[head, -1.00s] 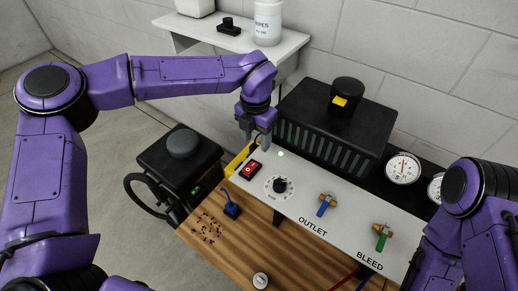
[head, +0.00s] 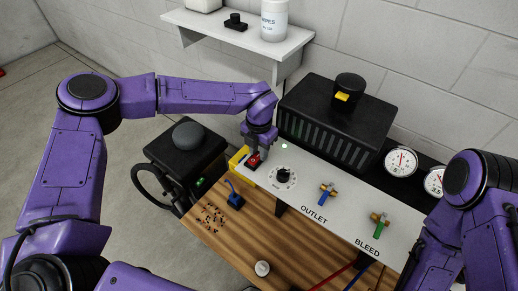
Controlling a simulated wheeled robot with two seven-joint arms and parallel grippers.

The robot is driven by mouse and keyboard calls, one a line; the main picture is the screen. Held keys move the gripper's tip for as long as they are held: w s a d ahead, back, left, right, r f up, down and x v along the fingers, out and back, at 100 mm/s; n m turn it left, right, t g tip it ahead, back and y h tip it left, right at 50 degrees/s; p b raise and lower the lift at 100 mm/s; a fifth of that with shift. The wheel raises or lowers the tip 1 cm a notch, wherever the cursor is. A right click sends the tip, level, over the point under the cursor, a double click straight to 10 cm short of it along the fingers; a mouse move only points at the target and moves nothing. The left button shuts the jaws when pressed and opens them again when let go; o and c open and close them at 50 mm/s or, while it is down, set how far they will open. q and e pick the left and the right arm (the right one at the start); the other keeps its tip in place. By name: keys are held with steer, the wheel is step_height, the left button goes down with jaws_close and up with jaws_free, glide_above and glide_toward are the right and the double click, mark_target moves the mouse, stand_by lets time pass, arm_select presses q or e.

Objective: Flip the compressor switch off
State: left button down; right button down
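The compressor switch (head: 253,160) is a red rocker in a black frame at the left end of the white panel (head: 313,193). My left gripper (head: 257,154) is right over it, fingers pointing down, and covers part of it. I cannot tell whether the fingertips touch the rocker or how far apart they are. A small green light (head: 284,146) glows on the panel beside the switch. The black compressor unit (head: 330,125) stands behind the panel. My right arm is at the right edge; its gripper is not in view.
A black dial (head: 284,175), the blue outlet valve (head: 327,194) and green bleed valve (head: 379,225) sit along the panel. Two gauges (head: 401,161) stand at the back right. A yellow part (head: 238,158) borders the panel's left end. A wooden bench (head: 285,240) lies in front.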

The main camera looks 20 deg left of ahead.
mark_target(250, 164)
arm_select(q)
steer(key=t+b, duration=0.1)
steer(key=b, duration=0.1)
steer(key=t+h+b, duration=0.1)
steer(key=t+b, duration=0.1)
steer(key=shift+s+a+f, duration=0.15)
steer(key=shift+s+a, duration=0.05)
steer(key=shift+s, duration=0.1)
steer(key=shift+s+t+b, duration=0.1)
steer(key=shift+t+b, duration=0.2)
steer(key=shift+b, duration=0.1)
steer(key=shift+r, duration=0.45)
steer(key=c, duration=1.1)
jaws_free()
steer(key=shift+o, duration=1.1)
steer(key=b+v, duration=0.1)
steer(key=v, duration=0.9)
steer(key=shift+a, duration=0.15)
